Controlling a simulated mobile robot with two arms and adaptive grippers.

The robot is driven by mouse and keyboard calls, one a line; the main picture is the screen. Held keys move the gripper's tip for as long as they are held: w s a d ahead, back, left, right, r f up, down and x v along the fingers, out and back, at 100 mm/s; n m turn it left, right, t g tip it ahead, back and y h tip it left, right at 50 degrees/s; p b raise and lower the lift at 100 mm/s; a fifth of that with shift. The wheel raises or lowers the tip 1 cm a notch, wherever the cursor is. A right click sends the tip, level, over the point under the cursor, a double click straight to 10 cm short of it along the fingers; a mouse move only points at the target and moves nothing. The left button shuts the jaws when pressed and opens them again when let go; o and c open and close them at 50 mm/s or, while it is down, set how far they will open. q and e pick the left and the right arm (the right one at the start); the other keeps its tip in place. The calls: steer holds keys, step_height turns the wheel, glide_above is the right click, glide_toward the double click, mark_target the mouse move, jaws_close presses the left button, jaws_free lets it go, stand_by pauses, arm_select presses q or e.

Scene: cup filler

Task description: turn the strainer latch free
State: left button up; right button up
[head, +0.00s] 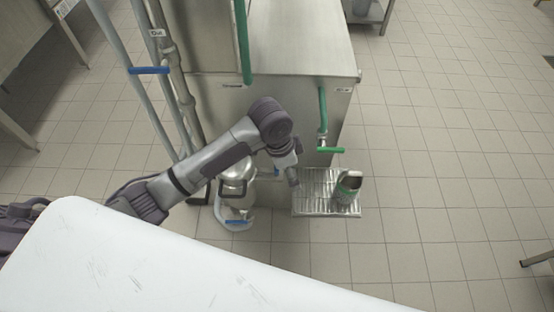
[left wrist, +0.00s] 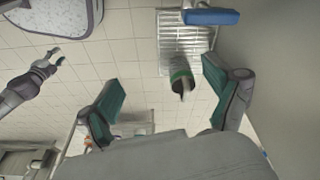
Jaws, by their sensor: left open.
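My left gripper (head: 291,177) is in front of the steel cabinet, left of the drip tray. In the left wrist view its two green-padded fingers (left wrist: 165,85) are wide apart with nothing held. A blue handle (left wrist: 210,17) is just beyond the right fingertip, apart from it; a small blue piece (head: 277,173) shows beside the gripper in the head view. A silver canister (head: 237,176) stands left of the gripper, with another blue handle (head: 238,222) low in front. I cannot tell which part is the strainer latch. My right gripper (left wrist: 54,58) is small in the left wrist view.
A cup with a green band (head: 347,186) stands on the wire drip tray (head: 308,203). Green handles (head: 331,150) and a blue pipe handle (head: 148,70) stick out from the cabinet and pipes. The tiled floor to the right is mostly clear.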

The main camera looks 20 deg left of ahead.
arm_select(q)
steer(key=w+a+r+m+g+y, duration=0.1)
steer(key=w+a+r+m+y, duration=0.3)
steer(key=r, duration=0.5)
steer(key=shift+n+h, duration=0.5)
steer(key=shift+h, duration=0.2)
steer(key=f, duration=0.9)
steer(key=a+f, duration=0.1)
steer(key=f, duration=0.3)
steer(key=shift+w+f, duration=0.35)
steer(key=shift+f, duration=0.05)
